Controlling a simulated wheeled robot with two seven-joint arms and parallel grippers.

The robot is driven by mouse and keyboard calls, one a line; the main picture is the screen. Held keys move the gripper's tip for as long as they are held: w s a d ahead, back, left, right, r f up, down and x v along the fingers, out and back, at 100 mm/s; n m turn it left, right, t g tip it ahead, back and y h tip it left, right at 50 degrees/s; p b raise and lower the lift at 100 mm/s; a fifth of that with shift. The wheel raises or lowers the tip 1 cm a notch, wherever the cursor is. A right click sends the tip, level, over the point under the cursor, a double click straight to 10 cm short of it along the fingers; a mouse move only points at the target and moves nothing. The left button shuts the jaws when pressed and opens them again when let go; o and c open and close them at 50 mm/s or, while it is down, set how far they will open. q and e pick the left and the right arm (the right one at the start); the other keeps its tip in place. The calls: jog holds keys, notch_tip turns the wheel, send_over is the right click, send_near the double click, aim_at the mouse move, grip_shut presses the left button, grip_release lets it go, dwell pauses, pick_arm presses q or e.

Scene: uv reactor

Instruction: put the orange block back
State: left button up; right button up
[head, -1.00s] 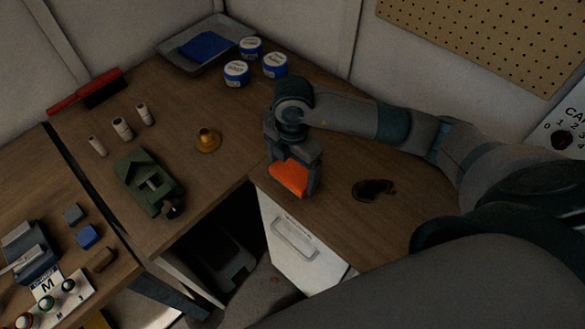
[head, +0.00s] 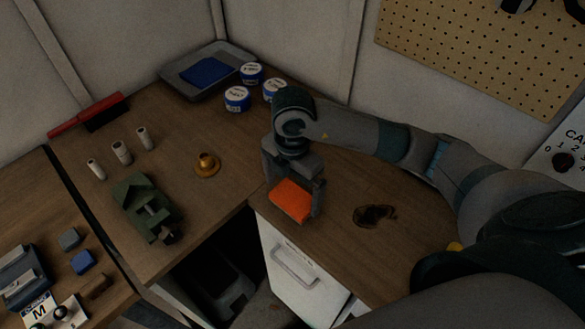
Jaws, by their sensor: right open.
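The orange block (head: 291,201) is on the wooden worktop near its front edge, above the white drawer front. My right gripper (head: 292,208) points down over it, with one finger on each side of the block. The jaws are open, and I cannot tell whether either finger touches the block. The block's upper part is partly hidden by the gripper. My left gripper does not show.
A dark burn-like mark (head: 374,216) lies right of the block. A brass piece (head: 207,164), a green vise (head: 146,208) and several white cylinders stand to the left. Blue-labelled tins (head: 237,99) and a grey tray (head: 168,78) are at the back. A white drawer unit (head: 296,270) is below.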

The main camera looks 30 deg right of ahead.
aim_at(293, 199)
notch_tip(293, 199, up, 9)
jog(key=shift+b, duration=0.45)
dwell(0.5)
jog(key=shift+s+f, duration=0.1)
jog(key=shift+f, duration=0.05)
